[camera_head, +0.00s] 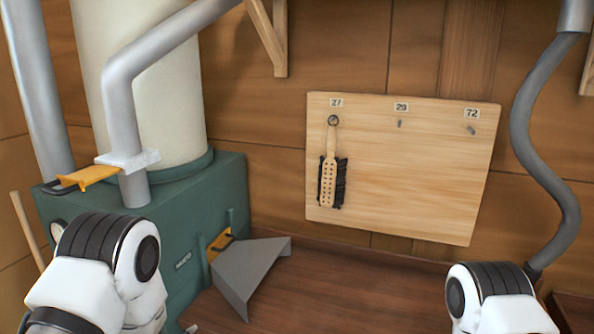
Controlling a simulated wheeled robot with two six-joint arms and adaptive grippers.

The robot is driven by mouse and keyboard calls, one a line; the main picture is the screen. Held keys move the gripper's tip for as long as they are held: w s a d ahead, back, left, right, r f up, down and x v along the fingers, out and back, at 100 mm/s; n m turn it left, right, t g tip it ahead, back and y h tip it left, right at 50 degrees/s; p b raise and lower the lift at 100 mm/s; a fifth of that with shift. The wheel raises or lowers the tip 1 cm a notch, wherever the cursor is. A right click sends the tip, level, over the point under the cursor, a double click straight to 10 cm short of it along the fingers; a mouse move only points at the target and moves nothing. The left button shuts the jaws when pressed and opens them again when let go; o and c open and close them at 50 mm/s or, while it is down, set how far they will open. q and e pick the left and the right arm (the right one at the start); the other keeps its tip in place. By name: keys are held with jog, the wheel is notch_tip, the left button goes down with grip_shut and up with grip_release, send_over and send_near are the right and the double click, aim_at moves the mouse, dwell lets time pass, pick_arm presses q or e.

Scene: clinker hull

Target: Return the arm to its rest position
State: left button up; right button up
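A white and black part of my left arm (105,270) shows at the lower left, in front of the green machine. A similar part of my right arm (495,298) shows at the bottom right. Neither gripper shows in the head view, so I cannot see what they hold. A wooden board (410,190) on the wall has pegs labelled 27, 29 and 72. A brush (330,175) with dark bristles hangs from the peg under 27. The peg under 29 (399,123) and the peg under 72 (471,130) are bare.
A green machine (225,185) with a cream cylinder (165,100) and grey pipes stands at the left. A grey metal chute (250,270) juts from it over a brown wooden surface (350,290). A grey hose (525,130) hangs at the right. The middle of the brown surface looks clear.

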pick_arm(q)
jog(key=s+a+f+m+g, duration=0.2)
jog(key=s+f+m+g, duration=0.45)
jog(key=s+f, duration=0.9)
jog(key=s+m+g, duration=0.7)
jog(key=s+m, duration=1)
jog(key=s, duration=0.2)
jog(key=shift+s+f+m, duration=0.15)
jog(key=shift+f+m, duration=0.2)
jog(key=shift+f, duration=0.05)
